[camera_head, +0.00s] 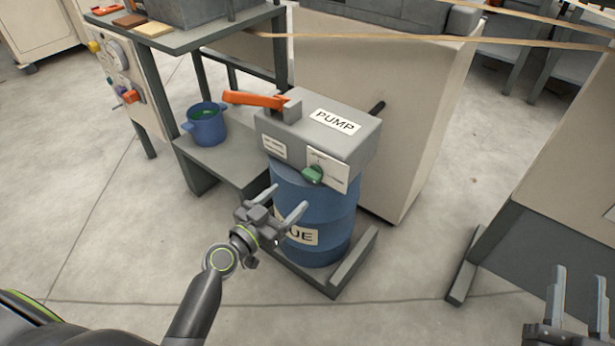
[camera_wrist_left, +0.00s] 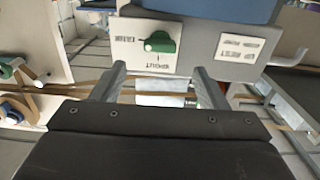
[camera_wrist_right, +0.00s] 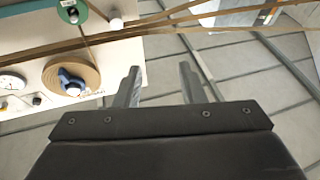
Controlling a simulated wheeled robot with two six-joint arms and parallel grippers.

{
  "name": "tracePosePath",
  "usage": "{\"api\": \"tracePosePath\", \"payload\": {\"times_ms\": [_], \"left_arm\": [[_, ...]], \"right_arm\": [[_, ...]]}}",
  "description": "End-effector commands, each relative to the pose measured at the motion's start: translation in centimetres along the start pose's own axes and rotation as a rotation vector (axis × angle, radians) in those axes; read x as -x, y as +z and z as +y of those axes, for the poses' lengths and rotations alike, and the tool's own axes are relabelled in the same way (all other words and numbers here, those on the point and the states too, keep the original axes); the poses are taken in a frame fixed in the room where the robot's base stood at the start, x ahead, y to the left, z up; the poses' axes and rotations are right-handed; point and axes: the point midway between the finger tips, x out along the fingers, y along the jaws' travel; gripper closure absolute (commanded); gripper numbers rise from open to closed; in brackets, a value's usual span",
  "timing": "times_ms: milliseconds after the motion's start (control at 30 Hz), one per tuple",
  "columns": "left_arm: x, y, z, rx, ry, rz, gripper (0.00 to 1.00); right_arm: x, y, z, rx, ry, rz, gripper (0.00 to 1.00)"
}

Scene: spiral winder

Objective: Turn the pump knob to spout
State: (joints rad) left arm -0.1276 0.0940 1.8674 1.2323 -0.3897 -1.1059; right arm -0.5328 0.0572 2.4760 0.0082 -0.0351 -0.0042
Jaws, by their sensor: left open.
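The green pump knob (camera_head: 313,174) sits on a white plate on the front of the grey pump box (camera_head: 355,137). The box tops a blue drum (camera_head: 318,200). In the left wrist view, the picture is upside down; the knob (camera_wrist_left: 160,42) seems to point left toward a small label, and the SPOUT label (camera_wrist_left: 166,60) is below it. My left gripper (camera_head: 289,200) is open and empty, in front of the drum, below and apart from the knob. My right gripper (camera_head: 579,274) is open and empty at the lower right; its fingers also show in the right wrist view (camera_wrist_right: 160,70).
An orange lever (camera_head: 254,99) sticks out left from the pump. A blue pot (camera_head: 206,124) stands on a low shelf left of the drum. Tan strips (camera_head: 400,37) cross behind. A beige cabinet (camera_head: 563,145) stands at right. The floor in front is clear.

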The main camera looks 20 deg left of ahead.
Motion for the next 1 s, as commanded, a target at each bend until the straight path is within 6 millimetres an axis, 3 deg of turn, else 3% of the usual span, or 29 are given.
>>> {"api": "tracePosePath", "payload": {"times_ms": [200,433,867,1000], "left_arm": [[-4.6,-0.2,0.0,0.002,0.001,0.002,0.33],[-7.8,0.0,0.0,0.001,0.0,0.001,0.33],[-8.9,0.0,0.0,0.001,0.0,0.0,0.33],[-8.8,0.0,0.0,0.001,0.0,0.0,0.48]], "right_arm": [[0.6,3.0,0.1,-0.027,0.0,-0.173,0.64],[0.9,4.0,0.0,-0.037,-0.001,-0.23,0.64],[0.9,4.2,0.0,-0.039,-0.001,-0.239,0.64],[0.9,4.2,0.0,-0.039,-0.001,-0.238,0.64]]}}
